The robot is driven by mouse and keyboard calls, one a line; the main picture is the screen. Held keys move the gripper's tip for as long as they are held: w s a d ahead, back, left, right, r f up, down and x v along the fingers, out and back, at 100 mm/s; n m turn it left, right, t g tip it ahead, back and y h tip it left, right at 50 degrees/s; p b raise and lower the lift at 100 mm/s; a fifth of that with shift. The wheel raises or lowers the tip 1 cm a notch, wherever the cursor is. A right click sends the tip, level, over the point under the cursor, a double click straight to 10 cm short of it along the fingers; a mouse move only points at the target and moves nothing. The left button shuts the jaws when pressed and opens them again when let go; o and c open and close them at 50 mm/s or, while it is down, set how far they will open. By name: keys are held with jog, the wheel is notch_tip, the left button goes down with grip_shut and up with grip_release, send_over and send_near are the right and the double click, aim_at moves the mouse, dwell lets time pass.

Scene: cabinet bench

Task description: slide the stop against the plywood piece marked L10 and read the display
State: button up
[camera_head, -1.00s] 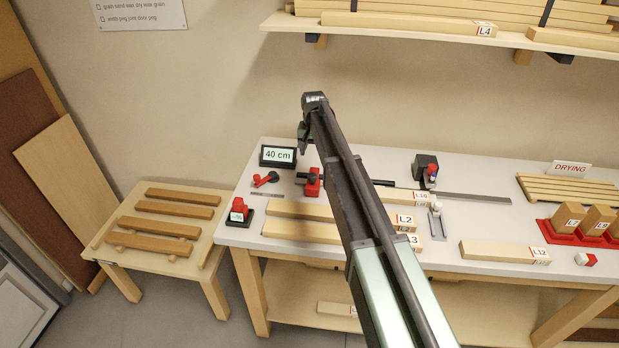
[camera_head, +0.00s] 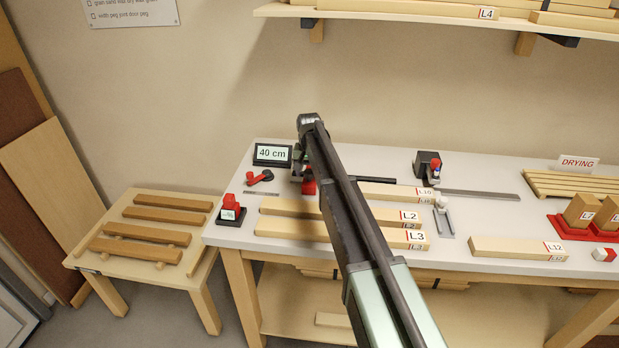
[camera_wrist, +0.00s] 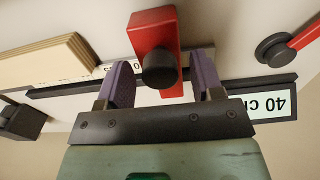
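The display (camera_head: 272,153) reads 40 cm at the bench's back left; part of it shows upside down in the wrist view (camera_wrist: 270,104). The red stop (camera_head: 309,187) with a black knob is partly behind my arm. In the wrist view the stop (camera_wrist: 150,30) has its knob between the fingers of my gripper (camera_wrist: 161,62). My gripper is open, with a small gap on each side of the knob. The plywood piece marked L10 (camera_head: 390,190) lies right of the stop. A layered wood piece (camera_wrist: 45,65) is left of the stop in the wrist view, apart from it; its marking is unreadable.
Boards L2 (camera_head: 385,215) and L3 (camera_head: 290,229) lie in front of the stop. A red-handled tool (camera_head: 260,178) lies left of it. A black block (camera_head: 427,165) stands behind L10, near a metal rule (camera_head: 480,194). L12 (camera_head: 515,248) lies at right.

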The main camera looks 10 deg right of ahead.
jog(key=c, duration=0.6)
jog(key=shift+s+d, duration=0.4)
jog(key=shift+d, duration=0.7)
jog(key=shift+s+d, duration=0.35)
jog(key=shift+d, duration=0.8)
jog(key=shift+s+d, duration=0.4)
jog(key=shift+d, duration=0.7)
jog(key=shift+c, duration=0.2)
jog(key=shift+s+d, duration=0.15)
jog(key=shift+d, duration=0.35)
jog(key=o, duration=0.8)
jog(key=shift+c, duration=0.2)
notch_tip(320, 180, up, 9)
jog(key=p, duration=0.9)
